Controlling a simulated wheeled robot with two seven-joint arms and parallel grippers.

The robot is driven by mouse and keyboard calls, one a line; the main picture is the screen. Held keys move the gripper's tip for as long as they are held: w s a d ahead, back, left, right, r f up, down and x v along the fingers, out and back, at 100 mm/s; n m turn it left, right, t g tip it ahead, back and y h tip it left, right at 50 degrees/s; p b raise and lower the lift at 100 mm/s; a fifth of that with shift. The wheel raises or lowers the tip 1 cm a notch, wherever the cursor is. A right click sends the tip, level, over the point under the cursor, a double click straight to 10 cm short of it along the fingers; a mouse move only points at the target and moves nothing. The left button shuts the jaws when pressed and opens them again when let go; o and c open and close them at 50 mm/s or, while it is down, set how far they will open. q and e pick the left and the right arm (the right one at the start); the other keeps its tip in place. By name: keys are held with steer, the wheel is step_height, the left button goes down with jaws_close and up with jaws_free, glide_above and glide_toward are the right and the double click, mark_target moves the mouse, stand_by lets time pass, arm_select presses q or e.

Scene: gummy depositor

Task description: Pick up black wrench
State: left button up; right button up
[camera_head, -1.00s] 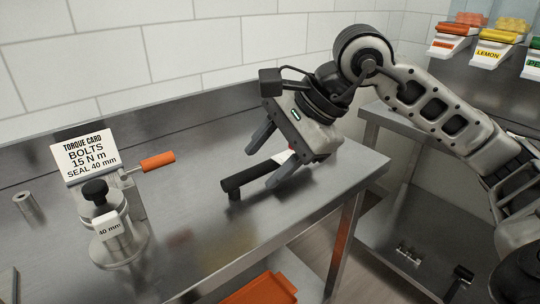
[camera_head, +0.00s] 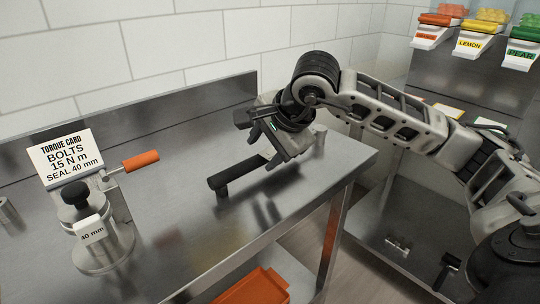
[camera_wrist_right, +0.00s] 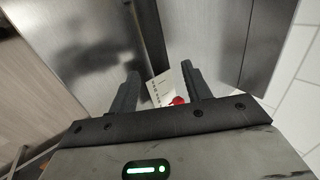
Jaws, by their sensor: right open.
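The black wrench (camera_head: 236,176) lies on the steel bench, a dark bar with a thicker head at its left end. Its right end reaches close to my right gripper's fingers. My right gripper (camera_head: 265,148) is open, above and behind that right end in the head view. In the right wrist view the two fingers (camera_wrist_right: 160,85) stand apart, with a white card bearing a red spot (camera_wrist_right: 164,88) showing between them. I cannot make out the wrench in the right wrist view. My left gripper is not in view.
The steel bench (camera_head: 175,200) carries a torque card (camera_head: 66,155), a round metal fixture (camera_head: 103,245) with a black knob, and an orange-handled tool (camera_head: 141,161). A grey cylinder (camera_head: 320,137) stands behind my gripper. An orange bin (camera_head: 250,288) sits below. The bench between fixture and wrench is clear.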

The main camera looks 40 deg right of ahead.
mark_target(255, 159)
steer(key=x, duration=0.4)
steer(key=shift+w+a+f, duration=0.1)
steer(key=shift+a+f, duration=0.2)
steer(key=shift+c, duration=0.3)
jaws_close()
steer(key=shift+r, duration=0.1)
